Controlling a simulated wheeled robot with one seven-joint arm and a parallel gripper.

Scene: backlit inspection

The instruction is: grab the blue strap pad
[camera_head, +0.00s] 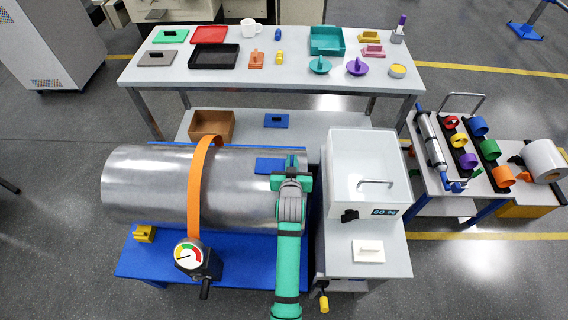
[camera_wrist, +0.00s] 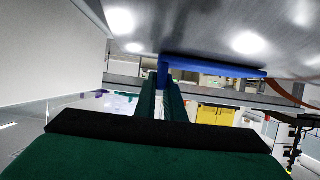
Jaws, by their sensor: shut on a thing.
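The blue strap pad (camera_head: 268,165) lies against the right part of the shiny metal cylinder (camera_head: 150,188). In the wrist view the pad (camera_wrist: 215,68) is a thin blue plate touching or very close to the cylinder's curved surface. My gripper (camera_head: 291,172) is at the pad's right end, over the cylinder. In the wrist view my green fingers (camera_wrist: 158,95) are shut on a blue upright part of the pad. My gripper hides part of the pad in the head view. A second blue pad (camera_head: 276,121) lies flat on the shelf behind.
An orange strap (camera_head: 197,190) with a dial gauge (camera_head: 189,255) wraps the cylinder to the left. A white bin (camera_head: 345,205) stands close on the right. A brown box (camera_head: 212,124) sits behind. The rear table (camera_head: 160,75) holds trays and small parts.

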